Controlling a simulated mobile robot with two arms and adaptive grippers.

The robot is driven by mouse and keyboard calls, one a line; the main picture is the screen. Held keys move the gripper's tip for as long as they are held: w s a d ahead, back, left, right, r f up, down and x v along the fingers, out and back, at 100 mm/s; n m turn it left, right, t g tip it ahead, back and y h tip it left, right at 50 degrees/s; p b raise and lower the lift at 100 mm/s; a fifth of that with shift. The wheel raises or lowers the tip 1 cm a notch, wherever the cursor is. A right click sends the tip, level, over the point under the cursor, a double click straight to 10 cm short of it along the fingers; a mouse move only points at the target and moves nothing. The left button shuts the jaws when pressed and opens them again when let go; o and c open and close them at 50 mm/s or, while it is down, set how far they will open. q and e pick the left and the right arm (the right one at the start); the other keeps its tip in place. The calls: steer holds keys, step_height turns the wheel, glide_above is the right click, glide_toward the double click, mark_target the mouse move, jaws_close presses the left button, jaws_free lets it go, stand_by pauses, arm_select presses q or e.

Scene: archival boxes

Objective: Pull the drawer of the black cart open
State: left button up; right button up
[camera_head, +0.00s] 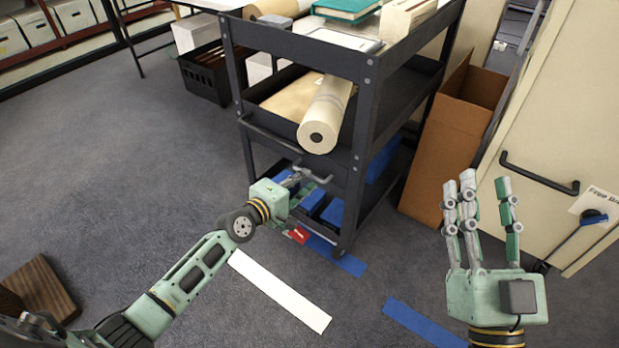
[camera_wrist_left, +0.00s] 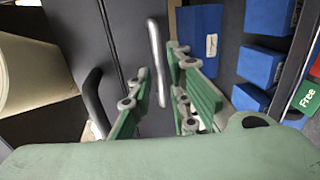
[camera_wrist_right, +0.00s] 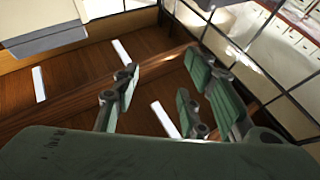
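The black cart (camera_head: 368,115) stands in the middle of the head view, with several shelves. A silver handle (camera_head: 318,174) sits on its dark front below the middle shelf, and it also shows in the left wrist view (camera_wrist_left: 155,50). The dark drawer front (camera_wrist_left: 125,30) beside the handle looks closed. My left gripper (camera_head: 312,183) is at the handle, its fingers open. In the left wrist view the handle's near end lies between the fingers (camera_wrist_left: 160,95); contact cannot be told. My right gripper (camera_head: 483,200) is open and empty, raised right of the cart.
A black curved bar (camera_wrist_left: 92,102) is left of the handle. Blue boxes (camera_head: 332,211) sit on the low shelf. A paper roll (camera_head: 322,120) juts over the middle shelf. A cardboard box (camera_head: 455,135) and beige cabinet (camera_head: 548,130) stand right.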

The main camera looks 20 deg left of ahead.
arm_select(q)
steer(key=b+x, duration=0.1)
steer(key=x, duration=0.2)
steer(key=shift+w+d, duration=0.1)
steer(key=shift+w, duration=0.05)
arm_select(e)
steer(key=s+r+t, duration=0.2)
steer(key=r, duration=0.1)
steer(key=s+r+t+y, duration=0.1)
steer(key=shift+s+d+r, duration=0.15)
steer(key=shift+s+r, duration=0.1)
arm_select(q)
steer(key=shift+c, duration=0.5)
jaws_close()
